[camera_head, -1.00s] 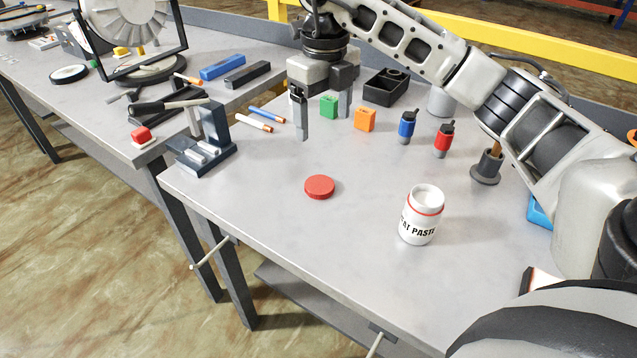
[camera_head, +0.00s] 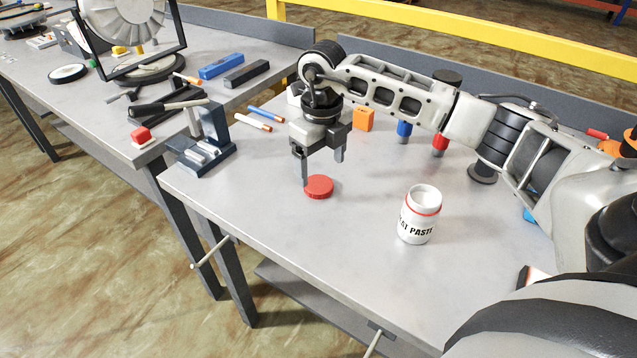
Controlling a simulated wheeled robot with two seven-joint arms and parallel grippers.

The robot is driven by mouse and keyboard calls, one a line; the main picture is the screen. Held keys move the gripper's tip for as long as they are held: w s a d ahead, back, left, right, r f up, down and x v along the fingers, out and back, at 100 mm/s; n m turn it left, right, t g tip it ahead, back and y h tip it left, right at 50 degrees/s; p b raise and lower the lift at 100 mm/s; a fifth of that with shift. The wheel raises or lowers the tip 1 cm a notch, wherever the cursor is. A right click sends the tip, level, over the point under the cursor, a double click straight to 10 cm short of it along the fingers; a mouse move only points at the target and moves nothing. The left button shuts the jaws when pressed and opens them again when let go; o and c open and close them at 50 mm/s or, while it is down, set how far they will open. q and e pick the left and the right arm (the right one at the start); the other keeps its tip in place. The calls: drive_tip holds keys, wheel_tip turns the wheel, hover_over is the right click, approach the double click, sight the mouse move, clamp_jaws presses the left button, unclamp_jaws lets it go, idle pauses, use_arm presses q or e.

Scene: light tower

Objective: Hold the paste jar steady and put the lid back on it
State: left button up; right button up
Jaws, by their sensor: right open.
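The white paste jar (camera_head: 417,220) stands upright and uncovered on the grey table, with a red ring below its rim and dark lettering on its side. The red lid (camera_head: 318,187) lies flat on the table to the left of the jar. My right gripper (camera_head: 322,170) points down just above and behind the lid. Its jaws are open, with one finger close to the lid's left edge and the other behind it to the right. I cannot tell whether a finger touches the lid. My left gripper is not in view.
An orange block (camera_head: 364,118), a blue bottle (camera_head: 404,131) and a red bottle (camera_head: 440,143) stand behind, partly covered by my right arm. A dark blue fixture (camera_head: 210,140) sits at the left table corner. The table in front of the lid and jar is clear.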

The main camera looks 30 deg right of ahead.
sight(320, 185)
wheel_tip(320, 185, down, 4)
drive_tip(key=shift+a+f+p, duration=0.1)
drive_tip(key=shift+a+p, duration=0.05)
drive_tip(key=shift+p, duration=0.15)
drive_tip(key=c, duration=1)
